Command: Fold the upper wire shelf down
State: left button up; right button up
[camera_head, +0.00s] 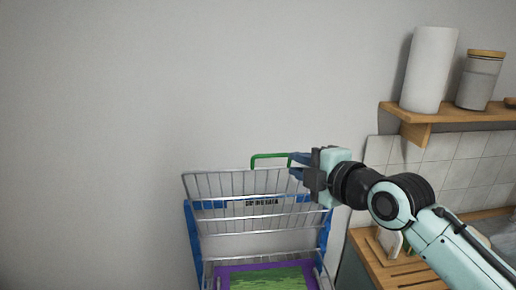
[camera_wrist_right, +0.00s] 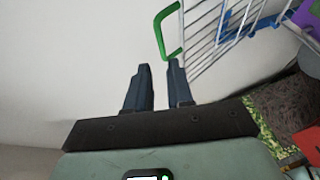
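The upper wire shelf (camera_head: 230,184) is a silver wire rack on a blue frame (camera_head: 194,230), its wire panel tilted up. A green handle (camera_head: 268,155) stands at its top edge. In the right wrist view the handle (camera_wrist_right: 160,32) lies just past the fingertips, and the shelf wires (camera_wrist_right: 205,30) run to the right. My right gripper (camera_head: 293,165) is at the right end of the handle. Its fingers (camera_wrist_right: 158,66) are apart with nothing between them; whether one touches the handle I cannot tell. My left gripper is not in view.
Below the shelf is a purple-edged tray (camera_head: 222,269) with a green surface. At right, a wooden wall shelf (camera_head: 450,114) holds a paper roll (camera_head: 428,70) and a lidded jar (camera_head: 479,80), above a wooden counter (camera_head: 385,270). The wall at left is bare.

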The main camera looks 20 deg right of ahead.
aim_at(273, 157)
jog(key=p+x, duration=0.3)
jog(key=x, duration=0.8)
jog(key=shift+w, duration=0.4)
jog(key=shift+w+a+f, duration=0.1)
jog(key=shift+w+f, duration=0.2)
jog(key=shift+w, duration=0.15)
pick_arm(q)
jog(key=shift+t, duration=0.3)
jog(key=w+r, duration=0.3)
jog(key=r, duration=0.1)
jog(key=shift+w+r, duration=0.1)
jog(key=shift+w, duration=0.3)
pick_arm(e)
jog(key=shift+s, duration=0.1)
grip_shut()
